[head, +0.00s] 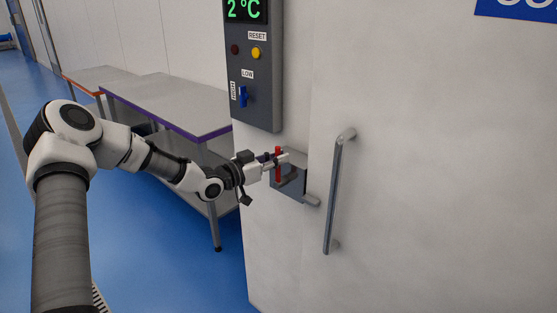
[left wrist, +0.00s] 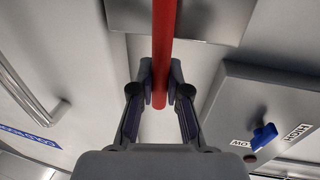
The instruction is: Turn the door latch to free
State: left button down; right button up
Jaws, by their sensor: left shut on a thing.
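The door latch has a red handle (head: 278,164) that stands upright in front of a grey metal latch plate (head: 292,184) on the white wall. The red handle also shows in the left wrist view (left wrist: 163,50), with the latch plate (left wrist: 215,18) behind it. My left gripper (head: 281,161) is at the red handle, and in the left wrist view its fingers (left wrist: 160,88) lie on both sides of the handle's end, shut on it. A grey bolt end (head: 311,200) sticks out at the lower right of the plate. My right gripper is in neither view.
A long vertical door handle (head: 337,190) stands out from the white door to the right of the latch. A grey control box (head: 254,110) with a blue switch (head: 243,96) hangs above it. Steel tables (head: 165,100) stand at the left, with open blue floor (head: 140,240) below.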

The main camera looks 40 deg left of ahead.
pick_arm(q)
jog(key=shift+r, duration=0.1)
jog(key=c, duration=1.1)
grip_release()
jog(key=shift+w, duration=0.1)
jog(key=shift+c, duration=0.2)
notch_tip(320, 180, up, 10)
jog(key=shift+f, duration=0.1)
jog(key=shift+a, duration=0.1)
